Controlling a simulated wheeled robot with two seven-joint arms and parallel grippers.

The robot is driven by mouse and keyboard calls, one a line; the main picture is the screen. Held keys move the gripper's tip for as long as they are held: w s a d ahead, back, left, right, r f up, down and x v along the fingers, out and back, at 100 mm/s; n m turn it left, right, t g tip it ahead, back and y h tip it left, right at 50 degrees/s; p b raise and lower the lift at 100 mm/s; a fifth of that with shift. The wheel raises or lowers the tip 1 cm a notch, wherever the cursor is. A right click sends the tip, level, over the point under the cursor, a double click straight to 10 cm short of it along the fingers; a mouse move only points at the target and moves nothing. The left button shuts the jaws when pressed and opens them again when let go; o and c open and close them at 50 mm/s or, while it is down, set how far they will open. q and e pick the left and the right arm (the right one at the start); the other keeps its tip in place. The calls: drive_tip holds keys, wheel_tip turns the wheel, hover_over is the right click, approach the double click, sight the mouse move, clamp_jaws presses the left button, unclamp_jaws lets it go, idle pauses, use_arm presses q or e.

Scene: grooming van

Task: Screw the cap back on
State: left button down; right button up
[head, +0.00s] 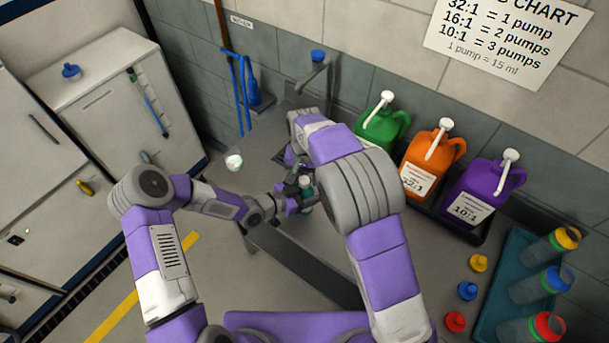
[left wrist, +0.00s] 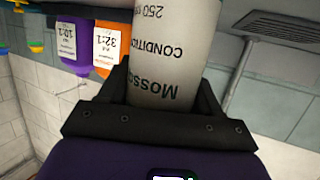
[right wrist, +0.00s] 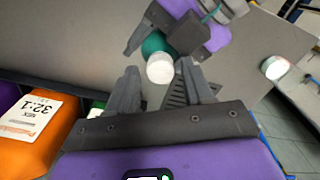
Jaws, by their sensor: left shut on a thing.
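My left gripper (head: 293,199) is shut on a bottle (head: 307,184) over the counter. In the left wrist view the bottle (left wrist: 172,50) shows a pale label with dark lettering, upside down in the picture. In the right wrist view the bottle is teal with a white round top (right wrist: 160,68), and my left gripper (right wrist: 163,45) is around its body. I cannot tell whether the white top is a cap or a bare neck. My right gripper (right wrist: 160,88) is open, with nothing between its fingers, and points at the bottle top from a short distance. My right arm partly hides this in the head view.
A small white round thing (head: 234,161) lies left of the grippers. Green (head: 380,128), orange (head: 426,160) and purple (head: 485,195) pump jugs stand along the wall. Yellow (head: 479,262), blue (head: 467,291) and red (head: 455,322) pieces lie beside a teal tray (head: 503,262) with bottles.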

drive_tip(key=shift+o, duration=0.4)
drive_tip(key=shift+a+r, duration=0.1)
drive_tip(key=shift+r, duration=0.3)
wheel_tip(320, 180, up, 11)
drive_tip(key=shift+r, duration=0.15)
use_arm(q)
drive_tip(key=shift+c, duration=0.7)
unclamp_jaws()
drive_tip(key=shift+a, duration=0.1)
